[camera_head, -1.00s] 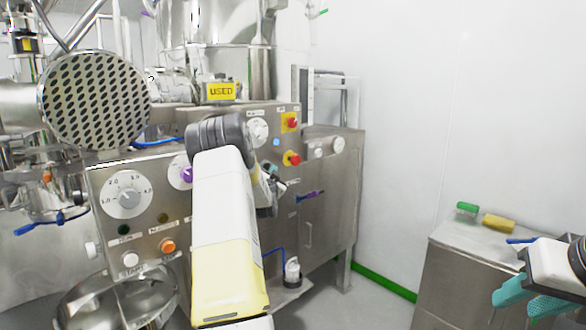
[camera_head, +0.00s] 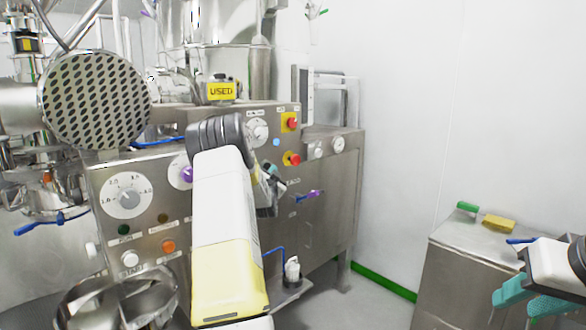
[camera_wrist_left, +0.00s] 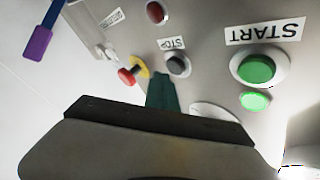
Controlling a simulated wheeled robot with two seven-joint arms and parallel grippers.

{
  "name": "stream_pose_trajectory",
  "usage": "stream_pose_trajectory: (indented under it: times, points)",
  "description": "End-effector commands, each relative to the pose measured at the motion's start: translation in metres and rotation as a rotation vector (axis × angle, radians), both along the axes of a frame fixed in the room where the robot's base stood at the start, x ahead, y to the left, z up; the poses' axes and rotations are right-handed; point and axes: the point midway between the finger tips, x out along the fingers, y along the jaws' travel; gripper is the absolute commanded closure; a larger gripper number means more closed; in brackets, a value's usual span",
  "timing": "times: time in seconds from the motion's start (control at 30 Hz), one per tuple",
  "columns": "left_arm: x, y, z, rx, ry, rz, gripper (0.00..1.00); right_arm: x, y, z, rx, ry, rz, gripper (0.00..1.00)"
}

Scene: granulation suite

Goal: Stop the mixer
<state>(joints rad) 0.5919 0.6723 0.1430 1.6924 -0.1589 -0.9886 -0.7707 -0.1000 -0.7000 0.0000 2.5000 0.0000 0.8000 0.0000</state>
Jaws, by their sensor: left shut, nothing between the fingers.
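In the left wrist view, upside down, a dark round button (camera_wrist_left: 178,65) sits beside a STOP label (camera_wrist_left: 172,43). A green button (camera_wrist_left: 257,69) sits by a START label (camera_wrist_left: 266,31). My left gripper (camera_wrist_left: 163,92) shows as a dark teal fingertip, shut and empty, just below the STOP button in the picture; whether it touches cannot be told. In the head view my left gripper (camera_head: 270,184) is in front of the steel machine panel (camera_head: 215,215), partly hidden by my arm. My right gripper (camera_head: 530,297) has teal fingers apart, at the far right.
Red emergency buttons on yellow (camera_head: 291,122) are on the panel; one shows in the wrist view (camera_wrist_left: 127,76). A purple-tipped blue handle (camera_wrist_left: 38,43) sticks out. A steel side cabinet (camera_head: 455,270) carries a green block (camera_head: 467,207) and a yellow block (camera_head: 498,223).

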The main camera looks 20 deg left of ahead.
Motion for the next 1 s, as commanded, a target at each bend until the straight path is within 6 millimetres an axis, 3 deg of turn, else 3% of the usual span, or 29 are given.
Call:
stream_pose_trajectory:
  times: [1.0]
  points:
    - [0.0033, 0.0078, 0.0005, -0.001, -0.001, -0.001, 1.00, 0.0000, 0.0000, 0.0000, 0.000, 0.000, 0.000, 0.64]
